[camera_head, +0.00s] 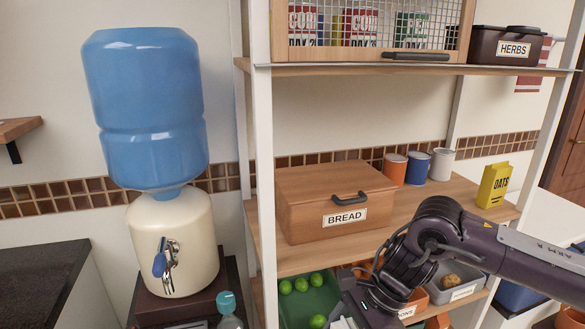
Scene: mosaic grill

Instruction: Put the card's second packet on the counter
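No card shows in view. A yellow packet marked OATS (493,187) stands upright at the right end of the middle shelf. Several packets with red or green labels, such as a red-labelled packet (303,22), stand behind wire mesh on the upper shelf; their wording is only partly readable. A dark counter (35,290) is at the lower left, its visible top bare. My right arm reaches in from the right, in front of the shelf. My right gripper (345,320) is at the bottom edge near the green crate, its fingers mostly cut off. My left gripper is out of view.
A wooden BREAD box (330,185) and several cans (416,168) stand on the middle shelf. Below are a green crate (305,305) of limes and a grey bin (455,285). A water dispenser (160,150) stands between counter and shelf. A HERBS box (505,45) is upper right.

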